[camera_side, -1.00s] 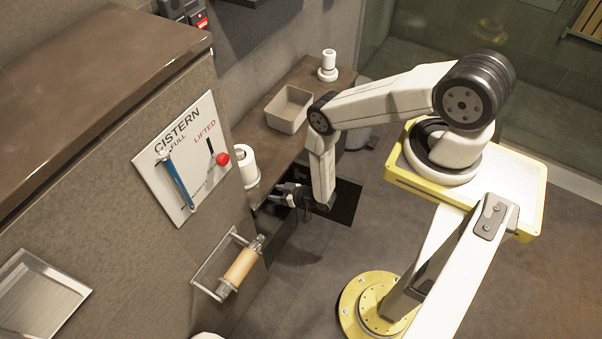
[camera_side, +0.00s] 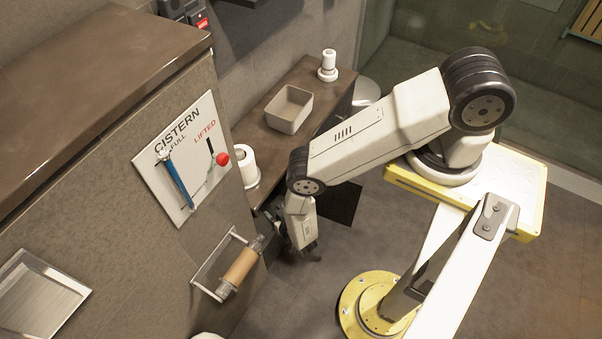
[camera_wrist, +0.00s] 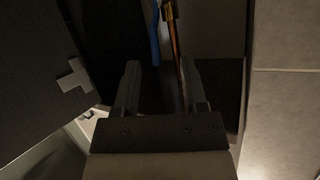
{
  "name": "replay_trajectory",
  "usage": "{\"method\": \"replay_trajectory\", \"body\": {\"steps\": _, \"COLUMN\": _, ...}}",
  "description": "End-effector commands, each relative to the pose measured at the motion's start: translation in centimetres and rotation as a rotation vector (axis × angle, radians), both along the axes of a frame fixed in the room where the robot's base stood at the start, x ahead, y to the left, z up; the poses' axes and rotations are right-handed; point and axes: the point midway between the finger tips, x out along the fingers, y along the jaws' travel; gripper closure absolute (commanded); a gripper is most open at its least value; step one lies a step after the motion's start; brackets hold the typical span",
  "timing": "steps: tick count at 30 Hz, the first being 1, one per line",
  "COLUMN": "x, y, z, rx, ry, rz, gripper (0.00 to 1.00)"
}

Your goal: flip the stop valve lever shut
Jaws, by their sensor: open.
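My gripper (camera_wrist: 162,70) is open in the wrist view, its two dark fingers apart with nothing held. Between and beyond the fingertips, an orange-brown copper-like pipe (camera_wrist: 174,40) runs roughly up and down. A narrow blue strip (camera_wrist: 154,35) is just left of it; I cannot tell if it is a hose or part of a valve. I cannot pick out the stop valve lever for certain, as the space is dark.
The side view shows a cistern board (camera_side: 150,165), a paper-roll holder (camera_side: 211,263) and a counter (camera_side: 310,78).

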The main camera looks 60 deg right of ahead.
Motion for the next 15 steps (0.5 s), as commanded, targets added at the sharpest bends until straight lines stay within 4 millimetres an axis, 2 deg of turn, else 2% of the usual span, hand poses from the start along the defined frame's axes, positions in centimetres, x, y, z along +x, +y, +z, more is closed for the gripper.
{"method": "replay_trajectory", "body": {"steps": 7, "x": -2.1, "y": 1.1, "z": -0.2, "rx": 0.008, "ry": -0.008, "rz": -0.099, "gripper": 0.45}}
{"method": "replay_trajectory", "body": {"steps": 15, "x": -2.6, "y": 1.3, "z": -0.2, "rx": 0.011, "ry": -0.011, "rz": -0.128, "gripper": 0.45}}
